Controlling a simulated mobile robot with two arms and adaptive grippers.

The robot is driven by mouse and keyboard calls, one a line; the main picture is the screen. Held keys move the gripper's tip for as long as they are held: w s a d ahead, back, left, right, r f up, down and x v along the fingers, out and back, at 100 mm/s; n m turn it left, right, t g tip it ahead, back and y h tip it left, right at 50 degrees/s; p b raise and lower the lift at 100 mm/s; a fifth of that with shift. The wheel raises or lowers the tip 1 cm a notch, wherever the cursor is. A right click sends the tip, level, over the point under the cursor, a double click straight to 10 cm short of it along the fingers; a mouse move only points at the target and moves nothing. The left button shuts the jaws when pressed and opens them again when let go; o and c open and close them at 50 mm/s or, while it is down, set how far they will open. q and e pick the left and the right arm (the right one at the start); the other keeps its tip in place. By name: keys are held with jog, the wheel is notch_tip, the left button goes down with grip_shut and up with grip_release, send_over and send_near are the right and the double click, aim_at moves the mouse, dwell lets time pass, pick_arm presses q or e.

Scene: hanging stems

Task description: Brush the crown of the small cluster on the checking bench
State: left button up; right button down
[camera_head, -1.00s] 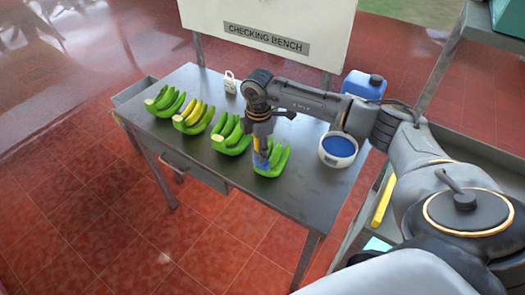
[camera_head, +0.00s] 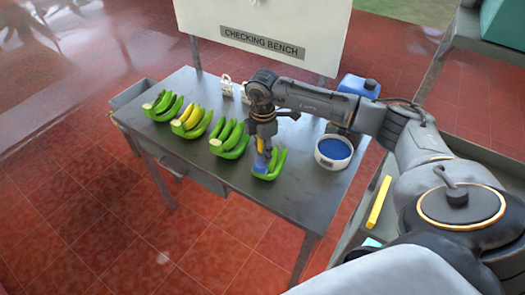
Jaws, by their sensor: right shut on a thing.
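The checking bench (camera_head: 222,188) is a grey metal table with a row of green banana clusters. The small cluster (camera_head: 279,164) is at the right end of the row, green, with its crown end toward the front left. My right gripper (camera_head: 262,138) is above this cluster, pointing down, and is shut on a brush (camera_head: 260,163) with an orange-yellow handle and a blue head. The blue head is at the cluster's crown and hides part of it; I cannot tell whether they touch. My left gripper is out of view.
Other clusters (camera_head: 230,140) stand to the left, one partly yellow (camera_head: 191,121). A white tub of blue liquid (camera_head: 333,152) stands right of the small cluster. A blue canister (camera_head: 358,84) and white tagged items (camera_head: 227,86) are at the back. The bench's front right is clear.

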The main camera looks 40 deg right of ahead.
notch_tip(320, 180, up, 7)
jog(key=p, duration=0.4)
jog(key=shift+f, duration=0.15)
